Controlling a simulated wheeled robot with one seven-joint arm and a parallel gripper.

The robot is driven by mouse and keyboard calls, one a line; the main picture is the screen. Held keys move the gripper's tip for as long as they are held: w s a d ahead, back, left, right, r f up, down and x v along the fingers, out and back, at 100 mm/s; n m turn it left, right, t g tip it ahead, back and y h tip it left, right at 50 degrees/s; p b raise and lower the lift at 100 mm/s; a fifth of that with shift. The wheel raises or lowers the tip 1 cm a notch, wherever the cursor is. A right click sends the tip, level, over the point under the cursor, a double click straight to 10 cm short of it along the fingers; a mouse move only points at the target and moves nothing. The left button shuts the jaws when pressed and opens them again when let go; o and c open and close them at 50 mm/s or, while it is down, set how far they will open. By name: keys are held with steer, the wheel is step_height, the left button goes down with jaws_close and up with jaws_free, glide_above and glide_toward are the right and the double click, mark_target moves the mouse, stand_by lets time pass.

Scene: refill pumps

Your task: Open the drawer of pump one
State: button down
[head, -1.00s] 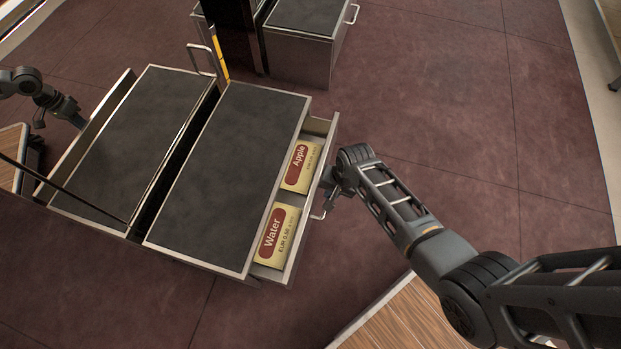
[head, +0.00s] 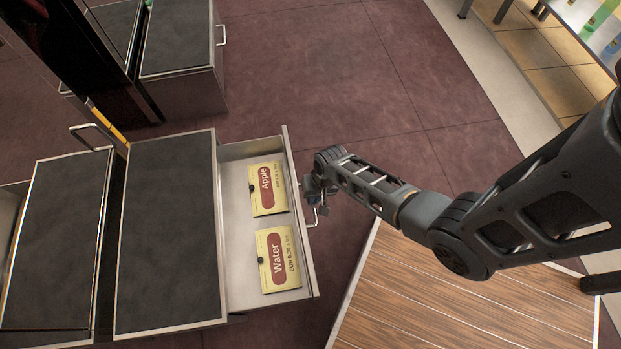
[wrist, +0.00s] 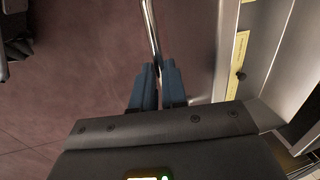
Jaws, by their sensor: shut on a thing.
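The drawer (head: 238,254) is pulled out to the right of a dark-topped cabinet (head: 172,235) in the head view. Inside it lie a yellow Apple card (head: 268,188) and a yellow Water card (head: 279,259). A metal bar handle (head: 314,217) is on the drawer's front. My gripper (head: 318,196) is at this handle, small and partly hidden by my arm in the head view. In the wrist view, the blue fingers of my gripper (wrist: 158,84) are shut on the handle bar (wrist: 151,36), with the drawer front (wrist: 227,60) just to their right.
A wooden-slatted surface (head: 450,295) lies at the lower right, below my arm. Another dark-topped cabinet (head: 180,40) with a handle stands at the back. Dark red floor (head: 330,75) is open beyond the drawer. A shelf with bottles (head: 598,30) is at the upper right.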

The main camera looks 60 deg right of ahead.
steer(key=c, duration=1.2)
jaws_free()
steer(key=shift+o, duration=0.2)
step_height(320, 180, up, 8)
steer(key=s+p, duration=0.1)
steer(key=p, duration=0.2)
steer(key=shift+d+f+p, duration=0.2)
steer(key=shift+d+p, duration=0.15)
steer(key=shift+d, duration=0.1)
steer(key=shift+s+d, duration=0.1)
steer(key=shift+s, duration=0.1)
